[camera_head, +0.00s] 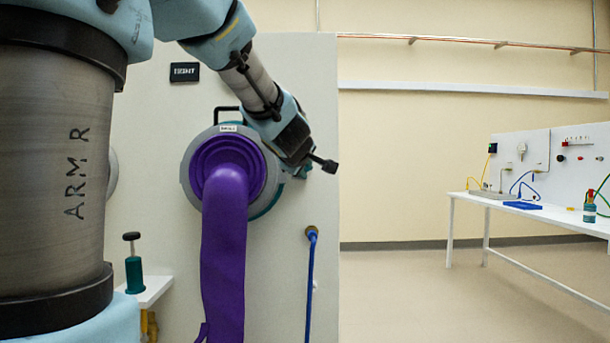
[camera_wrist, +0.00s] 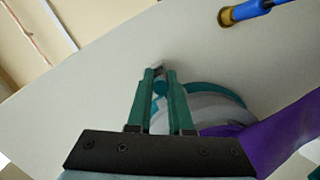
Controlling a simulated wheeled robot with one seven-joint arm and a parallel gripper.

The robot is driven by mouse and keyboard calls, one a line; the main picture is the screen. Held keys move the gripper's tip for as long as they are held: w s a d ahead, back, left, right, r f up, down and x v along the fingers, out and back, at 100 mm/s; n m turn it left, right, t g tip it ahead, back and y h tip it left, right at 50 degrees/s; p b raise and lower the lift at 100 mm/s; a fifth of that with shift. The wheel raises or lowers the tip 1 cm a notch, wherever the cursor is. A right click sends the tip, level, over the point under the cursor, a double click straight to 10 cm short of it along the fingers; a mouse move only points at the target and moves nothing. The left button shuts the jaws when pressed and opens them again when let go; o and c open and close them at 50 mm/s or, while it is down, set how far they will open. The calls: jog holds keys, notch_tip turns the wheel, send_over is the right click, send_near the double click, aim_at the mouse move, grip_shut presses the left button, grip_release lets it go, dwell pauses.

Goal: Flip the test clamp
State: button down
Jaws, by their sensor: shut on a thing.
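The round glove port (camera_head: 188,172) is on the pale upright panel, with a grey ring and a long purple glove (camera_head: 224,255) hanging from it. My gripper (camera_head: 301,173) is at the right edge of the ring, its tip partly hidden by my wrist. In the wrist view, its two teal fingers (camera_wrist: 160,75) point at the panel beside the ring and are shut on a small teal and grey part, which appears to be the test clamp (camera_wrist: 160,88). Most of the clamp is hidden by the fingers, so I cannot tell which way it is turned.
A blue hose (camera_head: 310,285) hangs from a brass fitting right of the glove. A small white shelf (camera_head: 155,289) at lower left holds a teal bottle-like item (camera_head: 133,273). A white bench (camera_head: 500,207) with wired instruments stands far right. The floor between is clear.

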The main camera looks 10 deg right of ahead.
jog(key=shift+f, duration=0.15)
jog(key=c, duration=0.8)
grip_release()
jog(key=p+v, duration=0.4)
jog(key=v, duration=0.7)
jog(key=shift+w+f, duration=0.1)
jog(key=s+a+f+m+g+y, duration=0.1)
jog(key=a+f+m+g, duration=0.25)
jog(key=f, duration=0.65)
jog(key=s+a+f+m+g+y, duration=0.15)
jog(key=a+f, duration=0.25)
jog(key=f, duration=0.5)
jog(key=s+a+f+m+g, duration=0.1)
jog(key=s+a+f+g, duration=0.1)
jog(key=s+a+f, duration=0.1)
jog(key=s+a+f+m+g+y, duration=0.1)
jog(key=s+a+f+g, duration=0.1)
jog(key=s+a+f, duration=0.2)
jog(key=s+a+f+m+g+y, duration=0.1)
jog(key=s+a+f+m+g, duration=0.1)
jog(key=f, duration=0.3)
jog(key=shift+s+a+g, duration=0.3)
jog(key=shift+s+a, duration=0.5)
jog(key=shift+s, duration=0.05)
